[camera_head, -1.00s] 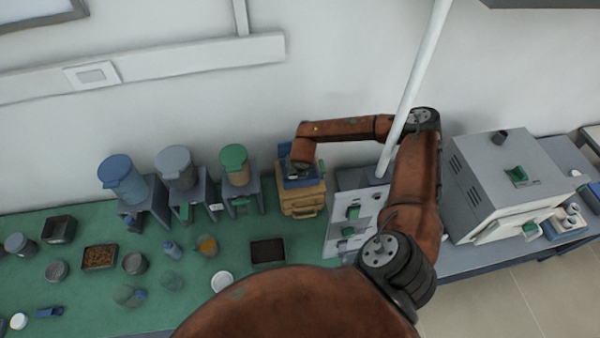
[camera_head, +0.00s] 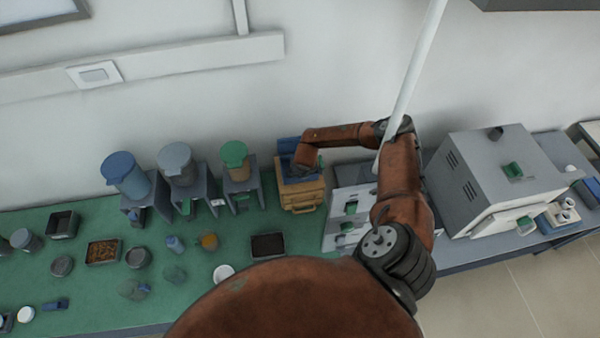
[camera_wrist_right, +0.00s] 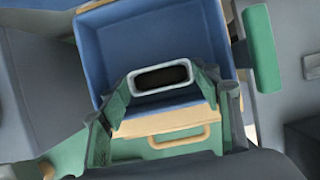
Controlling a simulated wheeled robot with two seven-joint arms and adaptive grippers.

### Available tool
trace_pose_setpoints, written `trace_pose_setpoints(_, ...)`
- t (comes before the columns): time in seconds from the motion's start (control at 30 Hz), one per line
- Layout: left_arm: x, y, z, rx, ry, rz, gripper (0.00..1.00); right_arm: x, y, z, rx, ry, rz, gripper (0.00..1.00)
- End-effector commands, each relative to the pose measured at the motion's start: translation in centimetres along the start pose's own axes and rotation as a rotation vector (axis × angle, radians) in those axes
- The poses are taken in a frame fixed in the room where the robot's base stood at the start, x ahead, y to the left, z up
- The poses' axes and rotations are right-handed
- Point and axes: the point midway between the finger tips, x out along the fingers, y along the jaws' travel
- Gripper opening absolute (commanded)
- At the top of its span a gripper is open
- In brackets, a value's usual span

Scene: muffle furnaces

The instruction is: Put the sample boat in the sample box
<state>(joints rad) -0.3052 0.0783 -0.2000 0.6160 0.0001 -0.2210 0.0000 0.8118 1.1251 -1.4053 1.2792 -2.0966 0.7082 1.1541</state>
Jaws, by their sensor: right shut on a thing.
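The sample boat (camera_wrist_right: 163,76) is a small pale-rimmed oblong dish with a dark inside. My right gripper (camera_wrist_right: 161,86) is shut on it, with the green fingers at its two ends. The sample box (camera_wrist_right: 112,48) has a blue inside, and the boat appears over its near part in the right wrist view. I cannot tell how high the boat is above the box floor. In the head view the box (camera_head: 302,195) shows a tan front and a blue top, partly hidden by my right gripper (camera_head: 302,168). My left gripper is not in view.
Three lidded canisters on grey stands, the green-lidded one (camera_head: 236,160) nearest, stand left of the box. A grey-white unit (camera_head: 346,215) is close on its right, with a furnace (camera_head: 492,185) beyond. Small dishes and a dark tray (camera_head: 268,246) lie on the green mat.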

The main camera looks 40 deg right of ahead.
Motion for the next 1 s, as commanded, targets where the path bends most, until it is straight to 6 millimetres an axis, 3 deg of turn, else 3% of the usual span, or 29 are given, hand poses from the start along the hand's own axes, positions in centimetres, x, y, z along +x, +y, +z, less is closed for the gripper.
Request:
trace_pose_setpoints(0.07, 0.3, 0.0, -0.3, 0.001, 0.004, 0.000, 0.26, 0.3, 0.0, -0.2, 0.000, 0.000, 0.000, 0.34)
trace_pose_setpoints(0.1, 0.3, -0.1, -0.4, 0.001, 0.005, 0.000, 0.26, 0.3, 0.0, -0.1, 0.000, 0.000, 0.000, 0.59)
trace_pose_setpoints(0.33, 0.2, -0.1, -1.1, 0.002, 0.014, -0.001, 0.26, 0.2, 0.0, -0.1, 0.000, 0.000, 0.000, 0.75)
trace_pose_setpoints(0.73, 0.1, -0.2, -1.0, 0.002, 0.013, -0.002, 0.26, -0.5, 0.0, 0.1, 0.001, -0.001, 0.001, 0.75)
trace_pose_setpoints(1.0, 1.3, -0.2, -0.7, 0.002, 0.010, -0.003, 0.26, -4.9, 0.0, 0.1, 0.000, -0.001, 0.003, 0.75)
